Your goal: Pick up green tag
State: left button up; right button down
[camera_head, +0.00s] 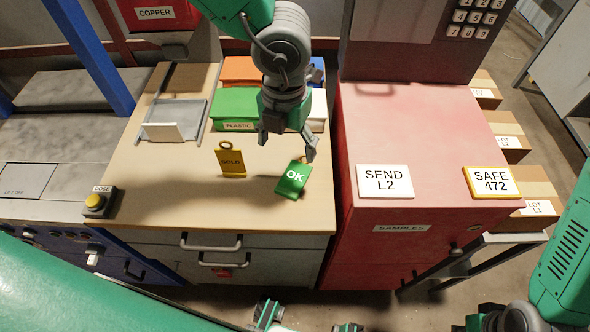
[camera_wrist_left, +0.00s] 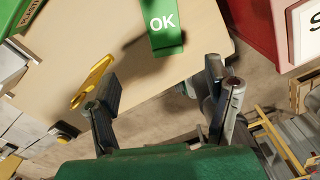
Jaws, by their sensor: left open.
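The green tag (camera_head: 294,179) with white OK lettering is tilted near the front right of the wooden worktop. It also shows in the left wrist view (camera_wrist_left: 163,28), ahead of my fingers at the top. My left gripper (camera_head: 287,143) is open and empty, its fingers just above and behind the green tag. In the left wrist view, the open fingers (camera_wrist_left: 165,100) are spread wide, with the tag beyond the gap. A yellow tag (camera_head: 231,163) reading GOLD or SOLD stands to the left. It shows beside the left finger in the wrist view (camera_wrist_left: 92,82).
A grey tray (camera_head: 193,125), a green PLASTIC bin (camera_head: 229,112) and an orange bin (camera_head: 240,70) are at the back of the worktop. The red cabinet (camera_head: 425,130) rises close on the right, bearing SEND L2 (camera_head: 385,181) and SAFE 472 (camera_head: 490,181) cards.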

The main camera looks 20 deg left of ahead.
pick_arm(q)
send_over(292, 181)
jog(key=f, duration=0.6)
jog(key=shift+s+f+b, duration=0.15)
jog(key=shift+s+b, duration=0.05)
jog(key=shift+b, duration=0.15)
jog(key=f, duration=0.5)
jog(key=shift+w+f, duration=0.2)
jog(key=shift+f, duration=0.15)
jog(key=shift+d, duration=0.1)
jog(key=c, duration=1)
